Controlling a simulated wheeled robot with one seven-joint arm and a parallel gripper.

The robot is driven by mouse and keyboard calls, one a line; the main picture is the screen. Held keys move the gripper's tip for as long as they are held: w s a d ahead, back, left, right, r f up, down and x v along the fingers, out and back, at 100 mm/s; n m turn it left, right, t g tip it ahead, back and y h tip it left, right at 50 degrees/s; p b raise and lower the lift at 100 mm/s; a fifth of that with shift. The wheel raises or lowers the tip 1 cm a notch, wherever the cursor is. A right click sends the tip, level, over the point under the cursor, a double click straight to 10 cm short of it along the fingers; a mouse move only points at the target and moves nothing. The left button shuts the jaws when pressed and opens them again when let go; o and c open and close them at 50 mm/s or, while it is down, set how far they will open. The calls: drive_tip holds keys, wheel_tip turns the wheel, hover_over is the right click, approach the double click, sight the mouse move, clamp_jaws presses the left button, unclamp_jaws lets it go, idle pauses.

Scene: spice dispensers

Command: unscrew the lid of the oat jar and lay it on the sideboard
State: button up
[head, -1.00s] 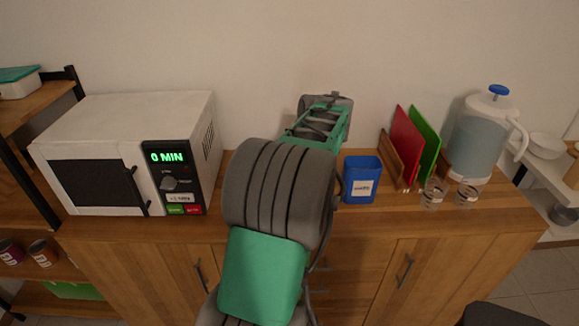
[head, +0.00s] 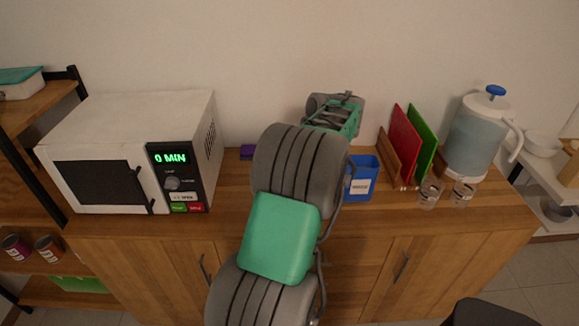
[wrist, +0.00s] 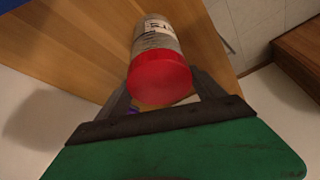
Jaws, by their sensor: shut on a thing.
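The oat jar (wrist: 157,38) shows in the wrist view as a clear jar with a partly readable white label. Its red lid (wrist: 160,78) is on the jar and faces my camera. My gripper (wrist: 162,82) is shut on the red lid, with a dark finger on each side. I cannot tell whether the jar's base touches the wooden sideboard (wrist: 75,40). In the head view my arm hides the jar, the lid and the fingers. The sideboard (head: 400,225) runs across that view.
A microwave (head: 120,110) stands left on the sideboard, with a purple thing (head: 247,152) between it and my arm. Right of my arm are a blue container (head: 362,180), red (head: 404,140) and green boards (head: 426,140), two small glasses (head: 430,193) and a water jug (head: 480,135).

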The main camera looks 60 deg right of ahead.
drive_tip(key=n+y+p, duration=0.1)
drive_tip(key=n+p, duration=0.1)
drive_tip(key=n+y+p, duration=0.1)
drive_tip(key=n+p, duration=0.1)
drive_tip(key=n, duration=0.1)
drive_tip(key=shift+r, duration=0.2)
drive_tip(key=shift+f+n+g+p, duration=0.15)
drive_tip(key=shift+n+g+p, duration=0.15)
drive_tip(key=shift+n+p, duration=0.25)
drive_tip(key=shift+n+y+p, duration=0.4)
drive_tip(key=shift+n+p, duration=0.35)
drive_tip(key=shift+p, duration=0.05)
drive_tip(key=n+g+p, duration=0.1)
drive_tip(key=n+p, duration=0.1)
drive_tip(key=p, duration=0.1)
drive_tip(key=n+g+y+p, duration=0.1)
drive_tip(key=n+p, duration=0.2)
drive_tip(key=shift+r, duration=0.2)
drive_tip(key=shift+f+n+g, duration=0.15)
drive_tip(key=shift+n+g, duration=0.25)
drive_tip(key=shift+n, duration=0.9)
